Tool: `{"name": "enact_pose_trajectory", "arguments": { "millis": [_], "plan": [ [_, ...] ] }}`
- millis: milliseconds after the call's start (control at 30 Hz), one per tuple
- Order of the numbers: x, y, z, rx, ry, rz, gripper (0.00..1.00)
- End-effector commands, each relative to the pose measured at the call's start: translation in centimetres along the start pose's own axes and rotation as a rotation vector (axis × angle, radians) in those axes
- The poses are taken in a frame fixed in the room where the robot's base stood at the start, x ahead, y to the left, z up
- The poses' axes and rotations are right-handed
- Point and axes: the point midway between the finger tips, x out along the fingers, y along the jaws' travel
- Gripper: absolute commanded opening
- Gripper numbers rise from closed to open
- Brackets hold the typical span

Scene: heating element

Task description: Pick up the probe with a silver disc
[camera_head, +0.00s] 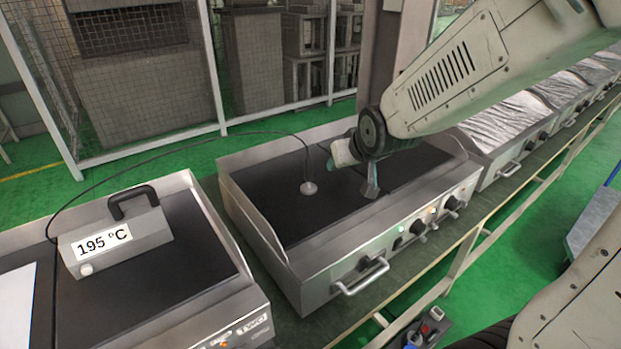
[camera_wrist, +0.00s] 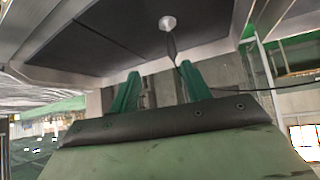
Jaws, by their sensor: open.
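The probe with a silver disc (camera_head: 309,188) rests on the dark plate of the middle griddle (camera_head: 262,182), and a thin dark cable rises from it. In the wrist view the disc (camera_wrist: 168,22) lies beyond my fingertips, a little right of the middle between them, with the cable reaching down toward the right finger. My gripper (camera_head: 371,188) is above the same plate, to the right of the disc and apart from it. In the wrist view my gripper (camera_wrist: 160,67) shows two green fingers spread apart with nothing held between them.
A temperature display box (camera_head: 112,236) with a black handle reads 195 °C on the left griddle (camera_head: 180,290); the cable arches from it to the probe. The middle griddle has raised metal side walls, front knobs and a handle (camera_head: 362,276). Foil-covered units (camera_head: 512,122) stand to the right.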

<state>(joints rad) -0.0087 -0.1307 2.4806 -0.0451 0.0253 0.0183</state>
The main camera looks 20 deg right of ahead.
Motion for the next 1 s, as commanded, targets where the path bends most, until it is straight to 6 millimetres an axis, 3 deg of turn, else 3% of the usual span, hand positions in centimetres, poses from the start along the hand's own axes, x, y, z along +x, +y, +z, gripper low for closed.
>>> {"name": "enact_pose_trajectory", "arguments": {
  "millis": [33,200,400,533,733,1000],
  "plan": [
    [2.6,-0.1,-0.4,-0.003,0.049,-0.003,0.48],
    [9.2,-0.5,-2.6,-0.01,0.289,-0.016,0.48],
    [14.4,-1.1,-2.7,-0.011,0.555,-0.037,0.48],
    [16.0,-1.4,-1.9,-0.008,0.685,-0.048,0.48],
    [16.8,-1.7,-1.2,-0.003,0.791,-0.057,0.48],
    [18.6,-1.8,-3.0,-0.003,0.807,-0.058,0.48]
  ]
}}
